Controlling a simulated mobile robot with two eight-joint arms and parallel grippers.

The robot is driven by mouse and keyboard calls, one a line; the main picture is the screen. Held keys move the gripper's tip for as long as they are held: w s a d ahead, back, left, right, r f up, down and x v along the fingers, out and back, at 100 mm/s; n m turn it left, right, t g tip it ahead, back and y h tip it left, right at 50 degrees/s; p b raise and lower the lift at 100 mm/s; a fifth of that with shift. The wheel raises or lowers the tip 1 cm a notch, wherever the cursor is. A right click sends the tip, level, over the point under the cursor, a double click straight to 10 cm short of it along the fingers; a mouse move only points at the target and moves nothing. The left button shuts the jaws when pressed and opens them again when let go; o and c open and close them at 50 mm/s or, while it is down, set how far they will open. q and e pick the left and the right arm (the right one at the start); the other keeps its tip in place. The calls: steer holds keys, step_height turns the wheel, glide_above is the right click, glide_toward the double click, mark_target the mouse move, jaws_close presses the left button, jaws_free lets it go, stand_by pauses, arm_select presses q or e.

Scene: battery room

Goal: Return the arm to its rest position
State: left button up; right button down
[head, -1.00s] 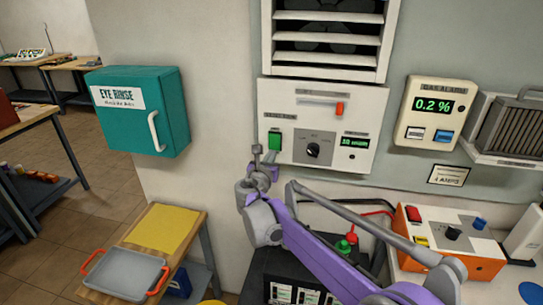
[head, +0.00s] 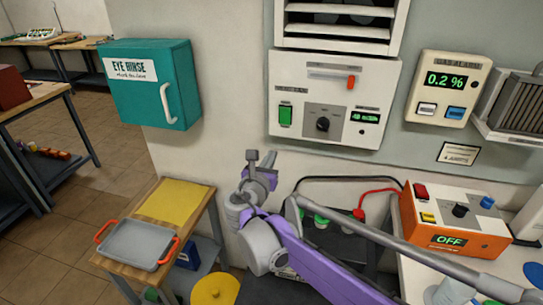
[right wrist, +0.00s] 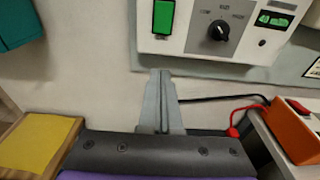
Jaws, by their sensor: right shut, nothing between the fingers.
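My right gripper (head: 260,158) is shut and empty. In the head view its purple and grey arm reaches up from the bottom, with the fingers in front of the pale wall, just left of and below the vent fan control panel (head: 302,135). In the right wrist view the closed fingers (right wrist: 159,76) point up toward the wall below that panel, which carries a lit green switch (right wrist: 163,17) and a black knob (right wrist: 219,30). The fingers appear apart from the panel. My left gripper is not in view.
An orange device reading OFF (head: 450,239) stands on the right bench. A black battery unit with red and black cables (head: 375,192) is partly behind my arm. A small table with a grey tray (head: 137,243) and yellow sheet (head: 176,201) stands left. A teal eye rinse box (head: 150,85) hangs on the wall.

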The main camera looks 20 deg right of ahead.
steer(key=s+d+f+m+g+y, duration=0.1)
steer(key=s+f+m+g+y, duration=0.15)
steer(key=s+f+m, duration=0.5)
steer(key=s+d+f+m+g+y, duration=0.1)
steer(key=s+f+m+g+y, duration=0.3)
steer(key=s+m, duration=0.6)
steer(key=s+a+f+m+y, duration=0.1)
steer(key=s+a+f+m, duration=0.3)
steer(key=s+m, duration=0.1)
steer(key=s+a+f+m+g+y, duration=0.1)
steer(key=s+a+f+m, duration=0.3)
steer(key=s, duration=0.4)
steer(key=shift+s+a+f+m+y+p, duration=0.2)
steer(key=shift+a+f+m+y+p, duration=0.15)
steer(key=shift+f+m+y, duration=0.55)
steer(key=shift+r, duration=0.2)
